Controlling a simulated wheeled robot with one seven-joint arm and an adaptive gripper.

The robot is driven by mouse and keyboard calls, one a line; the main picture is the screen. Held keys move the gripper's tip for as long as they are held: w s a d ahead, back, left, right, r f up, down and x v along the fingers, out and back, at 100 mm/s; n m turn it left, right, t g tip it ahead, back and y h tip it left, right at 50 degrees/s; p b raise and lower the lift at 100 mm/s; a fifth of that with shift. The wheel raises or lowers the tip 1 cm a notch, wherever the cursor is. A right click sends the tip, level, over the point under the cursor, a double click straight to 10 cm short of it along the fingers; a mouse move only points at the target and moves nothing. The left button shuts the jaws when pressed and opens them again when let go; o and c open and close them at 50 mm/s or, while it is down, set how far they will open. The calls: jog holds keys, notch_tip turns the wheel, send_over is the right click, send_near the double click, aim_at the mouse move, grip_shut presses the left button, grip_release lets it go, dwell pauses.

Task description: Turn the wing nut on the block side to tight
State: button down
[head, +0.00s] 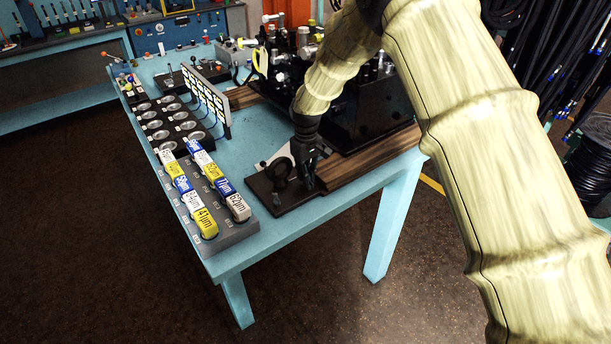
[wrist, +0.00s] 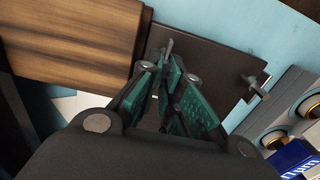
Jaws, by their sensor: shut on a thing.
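My gripper (head: 309,180) points down onto the dark plate (head: 262,188) at the table's near end, beside the wooden block (head: 372,162). In the wrist view its teal-padded fingers (wrist: 167,74) are closed around a small metal part, which I take as the block-side wing nut (wrist: 168,48). Its top shows past the fingertips; the rest is hidden by the pads. A second metal wing nut (wrist: 258,88) stands free on the plate's other side, away from the wooden block, and also shows in the head view (head: 277,200). I cannot tell how tight either nut is.
A grey rack (head: 240,232) with labelled blue, white and yellow blocks stands left of the plate. Black machinery (head: 375,105) stands on the table behind the wooden block. The floor in front of the blue table (head: 232,262) is clear.

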dwell(0.4)
jog(key=c, duration=1.9)
grip_release()
notch_tip(320, 180, up, 12)
jog(key=shift+f, duration=0.1)
